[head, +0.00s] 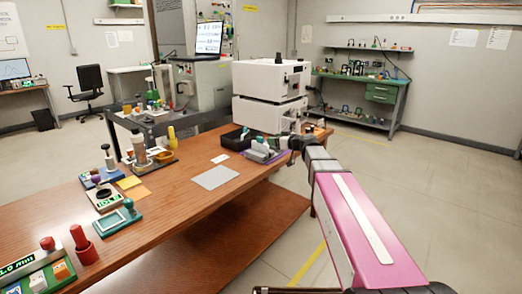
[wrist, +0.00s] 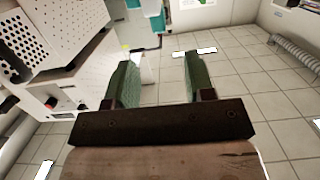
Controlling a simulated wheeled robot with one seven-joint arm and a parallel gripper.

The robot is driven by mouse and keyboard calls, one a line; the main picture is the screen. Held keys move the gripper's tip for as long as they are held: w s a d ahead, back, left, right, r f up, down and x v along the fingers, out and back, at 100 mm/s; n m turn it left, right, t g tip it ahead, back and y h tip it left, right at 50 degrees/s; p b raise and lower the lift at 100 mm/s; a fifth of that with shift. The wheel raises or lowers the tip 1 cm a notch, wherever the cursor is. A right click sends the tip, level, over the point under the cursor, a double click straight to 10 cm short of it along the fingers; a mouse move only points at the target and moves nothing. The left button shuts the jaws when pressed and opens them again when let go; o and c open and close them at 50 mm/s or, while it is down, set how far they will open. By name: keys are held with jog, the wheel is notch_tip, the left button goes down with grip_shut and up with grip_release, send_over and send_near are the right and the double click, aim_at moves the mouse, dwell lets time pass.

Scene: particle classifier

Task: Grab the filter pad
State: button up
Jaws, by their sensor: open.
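Two flat pieces lie on the wooden table (head: 165,215): a small white one (head: 220,158) and a larger grey sheet (head: 214,178). I cannot tell for sure which is the filter pad. My gripper (head: 283,143) is beyond and to the right of both, near the table's far right edge and a black tray (head: 236,139). In the wrist view my gripper (wrist: 160,62) has its two green fingers wide apart with nothing between them. Neither flat piece shows in the wrist view.
A white two-tier machine (head: 270,92) stands behind the tray and fills the left of the wrist view (wrist: 75,60). A grey-green item (head: 258,154) on a purple base is close to my gripper.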

aim_at(263, 138)
jog(key=x, duration=0.9)
jog(key=shift+w+a+f, duration=0.1)
grip_shut()
